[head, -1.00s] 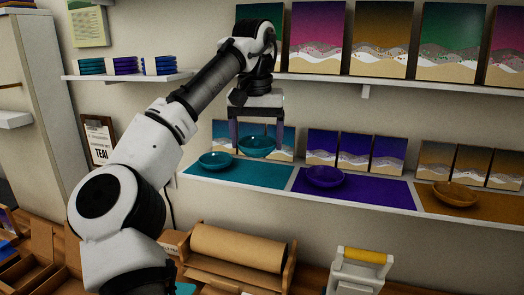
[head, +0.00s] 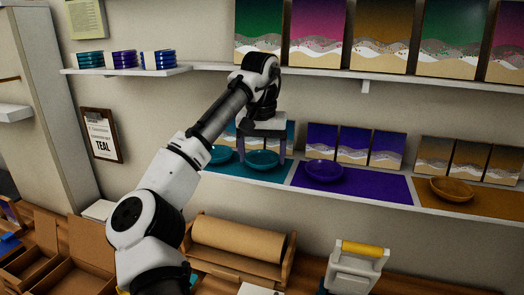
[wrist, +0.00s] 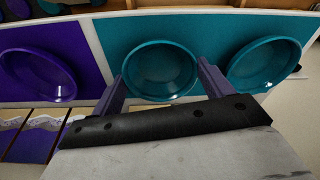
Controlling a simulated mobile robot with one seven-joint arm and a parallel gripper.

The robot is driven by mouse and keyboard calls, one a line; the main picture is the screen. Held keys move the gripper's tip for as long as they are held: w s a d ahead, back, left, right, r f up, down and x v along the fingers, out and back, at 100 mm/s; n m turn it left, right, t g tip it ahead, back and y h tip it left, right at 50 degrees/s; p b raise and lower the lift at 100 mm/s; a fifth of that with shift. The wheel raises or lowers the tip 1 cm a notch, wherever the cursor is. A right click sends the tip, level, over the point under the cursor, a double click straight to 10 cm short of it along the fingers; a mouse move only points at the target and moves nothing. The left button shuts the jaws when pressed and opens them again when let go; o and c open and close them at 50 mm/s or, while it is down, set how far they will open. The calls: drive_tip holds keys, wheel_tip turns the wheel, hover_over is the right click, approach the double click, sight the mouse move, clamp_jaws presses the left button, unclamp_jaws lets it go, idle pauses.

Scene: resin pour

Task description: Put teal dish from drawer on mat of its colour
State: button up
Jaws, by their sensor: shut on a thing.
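The teal dish (head: 262,159) is between the two fingers of my gripper (head: 261,160), which is shut on it. In the wrist view the dish (wrist: 160,70) shows between the fingertips. It is level, over the teal mat (head: 252,177) on the shelf. It is at or just above the mat; I cannot tell whether it touches. A second teal dish (head: 220,154) sits on the same mat to the left, partly hidden by my arm. It also shows at the right in the wrist view (wrist: 265,66).
To the right, a purple dish (head: 324,170) sits on a purple mat (head: 375,187) and an ochre dish (head: 452,189) on an ochre mat (head: 485,197). Small picture panels (head: 355,147) stand behind the mats. An upper shelf (head: 330,72) runs above my gripper.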

drive_tip(key=shift+f, duration=0.15)
drive_tip(key=o, duration=1)
drive_tip(key=r, duration=0.4)
drive_tip(key=s+r, duration=0.1)
drive_tip(key=r, duration=0.7)
drive_tip(key=shift+s+r, duration=0.15)
drive_tip(key=shift+s, duration=0.15)
